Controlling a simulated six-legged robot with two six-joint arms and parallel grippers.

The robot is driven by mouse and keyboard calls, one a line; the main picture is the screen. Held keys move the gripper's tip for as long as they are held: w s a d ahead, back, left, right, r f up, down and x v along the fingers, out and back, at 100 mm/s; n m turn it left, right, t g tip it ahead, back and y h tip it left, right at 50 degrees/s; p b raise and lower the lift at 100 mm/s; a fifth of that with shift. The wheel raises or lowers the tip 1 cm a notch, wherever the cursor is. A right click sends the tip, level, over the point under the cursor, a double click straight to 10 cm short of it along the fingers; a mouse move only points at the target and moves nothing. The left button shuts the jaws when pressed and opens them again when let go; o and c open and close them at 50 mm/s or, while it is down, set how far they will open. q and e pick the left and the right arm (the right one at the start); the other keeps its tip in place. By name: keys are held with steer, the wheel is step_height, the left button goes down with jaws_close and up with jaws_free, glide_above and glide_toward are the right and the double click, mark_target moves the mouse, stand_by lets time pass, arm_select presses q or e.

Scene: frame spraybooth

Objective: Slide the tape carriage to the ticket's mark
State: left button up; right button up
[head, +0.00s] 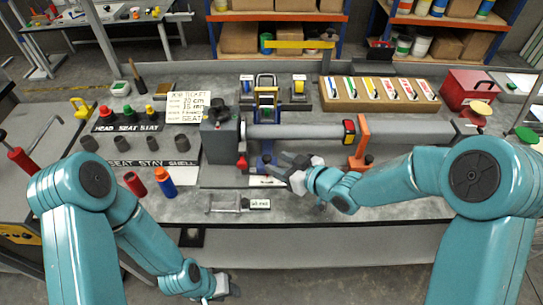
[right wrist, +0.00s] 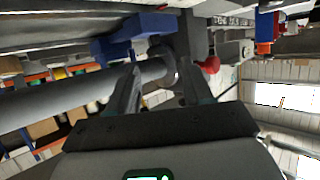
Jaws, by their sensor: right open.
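The job ticket (head: 188,107) is a cream card with handwritten lines at the back left; I can read "20 cm", "15 mm" and "SEAT". A grey tube (head: 310,131) runs left to right from a grey clamp block (head: 220,133). A blue upright with a yellow part (head: 266,112), which looks like the tape carriage, stands at the tube near the block. A blue part also shows in the right wrist view (right wrist: 135,30). My right gripper (head: 284,165) is open, just in front of the blue upright and below the tube; its fingers (right wrist: 158,78) hold nothing. My left gripper (head: 221,287) is low at the front edge, its fingers unclear.
An orange stand (head: 361,142) bears the tube further right. A red box (head: 468,88) stands at the back right, and a tray of coloured cards (head: 380,95) at the back. A small label (head: 259,204) lies near the front edge.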

mark_target(268, 158)
steer(key=x, duration=0.3)
steer(key=shift+w+d+f, duration=0.1)
steer(key=shift+w, duration=0.1)
steer(key=shift+w+a+f, duration=0.15)
steer(key=shift+w+a, duration=0.05)
steer(key=shift+a, duration=0.2)
steer(key=shift+w, duration=0.1)
steer(key=shift+w+f, duration=0.1)
steer(key=shift+f, duration=0.05)
jaws_close()
